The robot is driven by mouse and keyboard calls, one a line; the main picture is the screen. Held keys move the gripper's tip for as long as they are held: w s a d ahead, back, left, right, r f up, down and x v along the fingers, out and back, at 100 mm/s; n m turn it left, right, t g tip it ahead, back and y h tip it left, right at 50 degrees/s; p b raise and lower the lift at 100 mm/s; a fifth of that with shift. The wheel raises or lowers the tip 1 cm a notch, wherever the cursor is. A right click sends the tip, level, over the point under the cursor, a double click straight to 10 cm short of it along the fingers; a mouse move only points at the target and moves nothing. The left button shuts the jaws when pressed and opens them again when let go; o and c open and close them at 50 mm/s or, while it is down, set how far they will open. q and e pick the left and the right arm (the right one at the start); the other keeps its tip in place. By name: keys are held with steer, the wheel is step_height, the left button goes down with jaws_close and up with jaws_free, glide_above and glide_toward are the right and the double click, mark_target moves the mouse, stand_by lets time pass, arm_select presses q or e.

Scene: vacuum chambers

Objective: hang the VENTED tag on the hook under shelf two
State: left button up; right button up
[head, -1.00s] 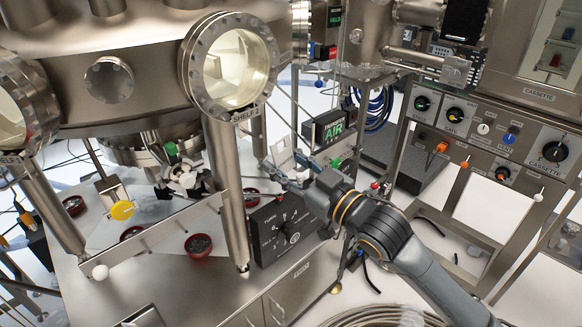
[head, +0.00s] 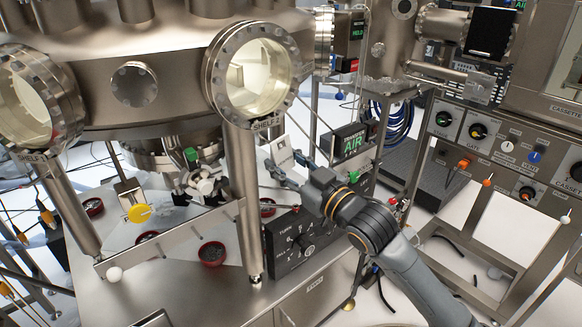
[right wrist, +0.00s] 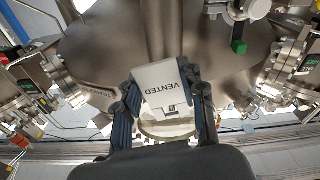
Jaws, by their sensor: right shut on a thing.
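The VENTED tag (right wrist: 165,88) is a white plate with black lettering, upside down in the right wrist view. My right gripper (right wrist: 160,95) is shut on it, with one dark finger on each side. In the head view the tag (head: 281,150) stands up from the right gripper (head: 284,173), to the lower right of the round port labelled SHELF 2. The SHELF 2 label (head: 267,123) sits under that port's rim (head: 284,100). I cannot make out the hook below it. The tag appears apart from the port. My left gripper is not in view.
A steel leg (head: 243,190) stands left of the gripper. A black dial box (head: 290,238) is below it, and a green-lit AIR box (head: 352,145) is to its right. A yellow disc (head: 139,213) and red-rimmed dishes (head: 212,253) are at left.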

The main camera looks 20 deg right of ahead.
steer(key=shift+x, duration=0.8)
steer(key=shift+w+a+f, duration=0.15)
steer(key=shift+w+f, duration=0.25)
steer(key=shift+f, duration=0.1)
steer(key=o, duration=1.1)
steer(key=shift+c, duration=0.2)
